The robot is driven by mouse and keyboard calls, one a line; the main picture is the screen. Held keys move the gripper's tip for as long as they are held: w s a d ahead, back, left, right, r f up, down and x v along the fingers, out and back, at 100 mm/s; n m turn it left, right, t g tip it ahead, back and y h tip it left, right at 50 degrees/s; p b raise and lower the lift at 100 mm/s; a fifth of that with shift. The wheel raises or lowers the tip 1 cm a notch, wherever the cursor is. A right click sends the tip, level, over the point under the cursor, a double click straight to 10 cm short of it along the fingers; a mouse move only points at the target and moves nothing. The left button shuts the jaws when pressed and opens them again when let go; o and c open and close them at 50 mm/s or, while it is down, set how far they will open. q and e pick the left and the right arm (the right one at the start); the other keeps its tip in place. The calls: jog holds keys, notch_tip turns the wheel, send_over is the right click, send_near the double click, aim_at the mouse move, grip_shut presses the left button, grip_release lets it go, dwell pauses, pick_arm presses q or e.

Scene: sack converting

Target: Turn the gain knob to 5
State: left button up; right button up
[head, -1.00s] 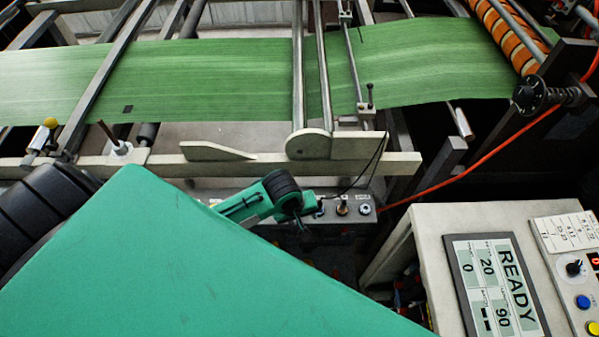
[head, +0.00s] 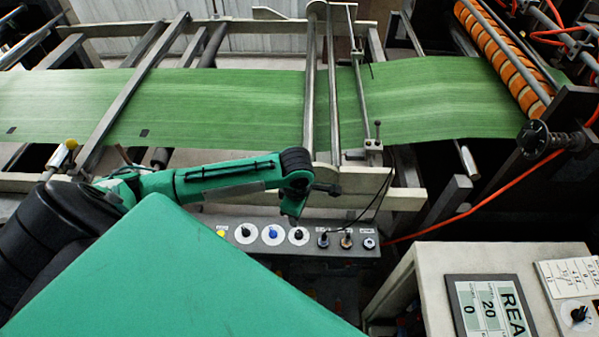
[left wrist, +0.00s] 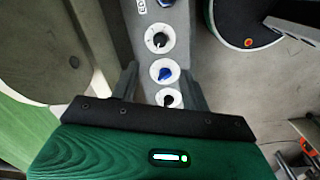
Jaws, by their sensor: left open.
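A grey control strip (head: 310,246) carries a row of dials on white discs: a black knob (head: 245,233), a blue knob (head: 273,234) and another black knob (head: 298,235). Their labels are too small to read, so I cannot tell which is gain. My left gripper (head: 293,208) hangs just above the strip, near the right black knob. In the left wrist view my open fingers (left wrist: 162,82) straddle the strip, with the blue knob (left wrist: 165,73) and a black knob (left wrist: 168,98) showing between them, apart from both fingers. My right gripper is out of view.
Right of the dials are several sockets (head: 346,241) with a black cable. A cream frame rail (head: 375,196) and the green web (head: 230,105) lie behind the strip. A console with a screen (head: 490,308) stands at right.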

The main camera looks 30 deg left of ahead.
aim_at(299, 233)
pick_arm(q)
jog(key=f, duration=0.3)
jog(key=f+p, duration=0.1)
jog(key=f, duration=0.3)
jog(key=f+p, duration=0.1)
jog(key=f, duration=0.3)
jog(key=shift+w, duration=0.25)
jog(key=shift+f, duration=0.9)
jog(key=c, duration=1)
